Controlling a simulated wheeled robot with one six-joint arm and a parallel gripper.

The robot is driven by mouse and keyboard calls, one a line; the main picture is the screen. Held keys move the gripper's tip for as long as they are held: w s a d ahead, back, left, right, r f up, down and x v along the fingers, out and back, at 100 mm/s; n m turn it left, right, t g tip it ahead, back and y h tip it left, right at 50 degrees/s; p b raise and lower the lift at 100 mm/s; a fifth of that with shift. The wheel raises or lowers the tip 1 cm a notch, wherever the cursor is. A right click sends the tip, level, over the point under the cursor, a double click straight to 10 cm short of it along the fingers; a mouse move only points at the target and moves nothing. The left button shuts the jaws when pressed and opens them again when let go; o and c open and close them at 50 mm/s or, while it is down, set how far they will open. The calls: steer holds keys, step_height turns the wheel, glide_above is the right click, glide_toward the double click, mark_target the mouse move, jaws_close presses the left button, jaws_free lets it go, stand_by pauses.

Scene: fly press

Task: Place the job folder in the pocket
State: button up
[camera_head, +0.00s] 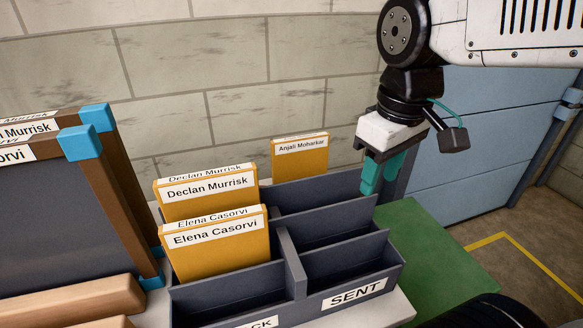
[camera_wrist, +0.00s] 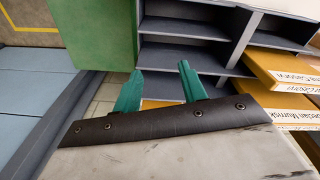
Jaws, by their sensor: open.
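A dark grey rack (camera_head: 345,262) has two columns of pockets, the right one labelled SENT. An orange folder labelled Anjali Moharkar (camera_head: 300,160) stands upright in the back pocket of the right column. Orange folders labelled Declan Murrisk (camera_head: 210,195) and Elena Casorvi (camera_head: 217,247) stand in the left column, whose label is partly cut off. My gripper (camera_head: 381,174) is open and empty, right of the Moharkar folder. In the wrist view its teal fingers (camera_wrist: 160,86) are apart, with a strip of orange (camera_wrist: 160,104) showing between them, mostly hidden by the gripper body.
A dark board (camera_head: 60,215) with a brown frame and blue corners stands left of the rack, with name labels on top. A green surface (camera_head: 432,255) lies right of the rack. A block wall (camera_head: 170,60) is behind. The front right pockets look empty.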

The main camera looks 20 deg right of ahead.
steer(key=w+a+n, duration=0.2)
steer(key=w+n, duration=0.6)
steer(key=w, duration=0.7)
steer(key=n+g, duration=0.1)
steer(key=n, duration=0.5)
glide_above(301, 137)
steer(key=s, duration=0.1)
step_height(301, 137, down, 3)
steer(key=shift+w+a+f, duration=0.1)
steer(key=shift+w+f, duration=0.1)
steer(key=shift+w, duration=0.1)
steer(key=shift+w+f, duration=0.1)
steer(key=shift+f, duration=0.25)
step_height(301, 137, down, 7)
steer(key=shift+w, duration=0.1)
jaws_close()
